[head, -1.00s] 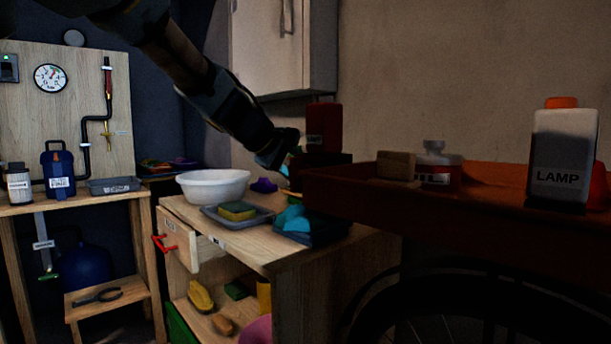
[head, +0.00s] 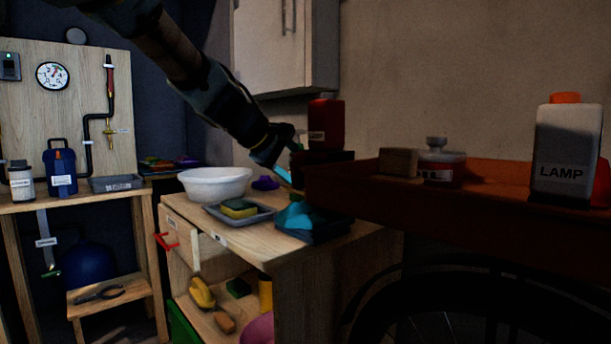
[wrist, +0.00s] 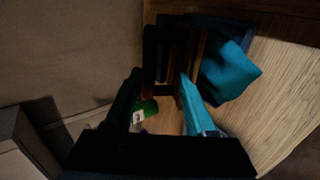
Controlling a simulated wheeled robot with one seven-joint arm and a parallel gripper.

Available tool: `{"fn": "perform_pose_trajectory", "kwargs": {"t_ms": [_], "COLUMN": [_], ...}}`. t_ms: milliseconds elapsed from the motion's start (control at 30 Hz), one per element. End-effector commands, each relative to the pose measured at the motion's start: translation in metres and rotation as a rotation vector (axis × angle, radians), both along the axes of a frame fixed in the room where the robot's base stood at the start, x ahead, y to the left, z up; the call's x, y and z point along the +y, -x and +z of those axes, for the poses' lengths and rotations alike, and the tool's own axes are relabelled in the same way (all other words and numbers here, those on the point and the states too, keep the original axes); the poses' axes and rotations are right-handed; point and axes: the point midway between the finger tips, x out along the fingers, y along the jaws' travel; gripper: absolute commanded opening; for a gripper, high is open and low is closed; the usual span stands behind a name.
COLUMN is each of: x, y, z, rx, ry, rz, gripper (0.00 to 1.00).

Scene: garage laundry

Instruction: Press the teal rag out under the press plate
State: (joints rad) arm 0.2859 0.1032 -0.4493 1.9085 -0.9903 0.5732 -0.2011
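The teal rag (head: 294,216) lies bunched in a dark tray (head: 318,234) at the right end of the wooden bench. In the wrist view the rag (wrist: 226,76) is right of my fingers, apart from them. My gripper (head: 284,172) is above and behind the rag, pointing down. In the wrist view my gripper (wrist: 160,72) has its fingers apart, one dark and one bright cyan, with nothing visible gripped. A dark framed fixture (wrist: 165,45) lies just beyond the fingertips. I cannot tell whether it includes the press plate.
An orange-brown cart tray (head: 470,215) blocks the right side, carrying a LAMP bottle (head: 566,150). A white basin (head: 215,184) and a grey tray with a sponge (head: 238,208) stand left. A red container (head: 326,122) stands behind. A green labelled object (wrist: 146,110) shows below my fingers.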

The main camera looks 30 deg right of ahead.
Motion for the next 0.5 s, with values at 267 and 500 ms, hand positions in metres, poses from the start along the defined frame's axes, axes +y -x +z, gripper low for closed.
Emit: {"fn": "perform_pose_trajectory", "kwargs": {"t_ms": [267, 500], "x": [0.020, 0.032], "y": [0.002, 0.006], "z": [0.005, 0.014], "rx": [0.002, 0.000], "ry": [-0.007, -0.003], "rz": [0.004, 0.002], "gripper": [0.53, 0.53]}}
